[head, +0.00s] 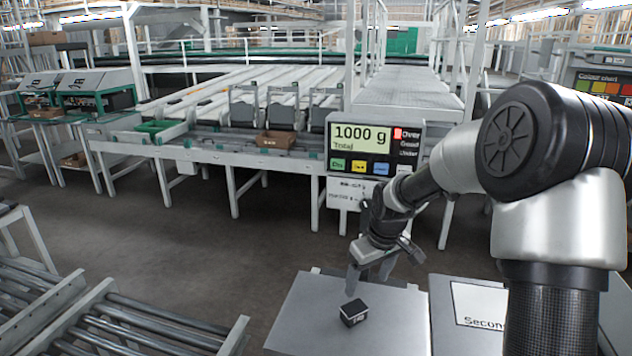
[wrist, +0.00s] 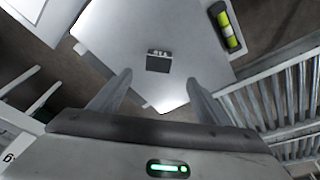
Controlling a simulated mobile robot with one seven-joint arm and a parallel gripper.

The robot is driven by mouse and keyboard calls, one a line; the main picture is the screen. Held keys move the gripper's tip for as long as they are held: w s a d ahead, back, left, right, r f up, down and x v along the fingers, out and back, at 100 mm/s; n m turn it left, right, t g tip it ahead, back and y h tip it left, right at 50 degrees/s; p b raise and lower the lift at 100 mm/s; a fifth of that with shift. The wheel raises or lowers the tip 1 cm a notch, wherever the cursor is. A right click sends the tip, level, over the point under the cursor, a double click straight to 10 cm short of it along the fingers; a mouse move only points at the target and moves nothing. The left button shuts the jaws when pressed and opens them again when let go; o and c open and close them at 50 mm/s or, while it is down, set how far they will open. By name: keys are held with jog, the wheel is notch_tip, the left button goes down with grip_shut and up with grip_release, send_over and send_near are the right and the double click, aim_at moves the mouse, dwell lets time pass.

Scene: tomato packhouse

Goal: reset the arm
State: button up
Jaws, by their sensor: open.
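My gripper (head: 369,281) is open and empty, pointing down over a grey metal plate (head: 310,310). Its two fingers also show in the wrist view (wrist: 160,78), spread apart with nothing between them. A small black block with a white marking (head: 353,314) sits on the plate below the fingers. In the wrist view the block (wrist: 158,63) lies on the plate beyond the fingertips, apart from them. My arm reaches in from the right of the head view.
A display (head: 375,150) reads 1000 g, with a red "Over" mark. A surface with a "Secon..." label (head: 480,305) lies right of the plate. Roller conveyors (head: 130,325) stand at lower left. A sorting line (head: 240,140) runs behind. Floor between is clear.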

jog(key=s+r+m+t+h, duration=0.1)
jog(key=s+r+m+h, duration=0.1)
jog(key=s+r, duration=1.15)
jog(key=s+a+r+m+t+y, duration=0.1)
jog(key=s+r+m, duration=0.15)
jog(key=s, duration=0.55)
jog(key=s+a+r+m+t, duration=0.1)
jog(key=s+r, duration=0.2)
jog(key=s, duration=0.4)
notch_tip(320, 180, up, 19)
jog(key=p, duration=1.9)
jog(key=shift+s+d+p, duration=0.15)
jog(key=shift+s+p, duration=0.2)
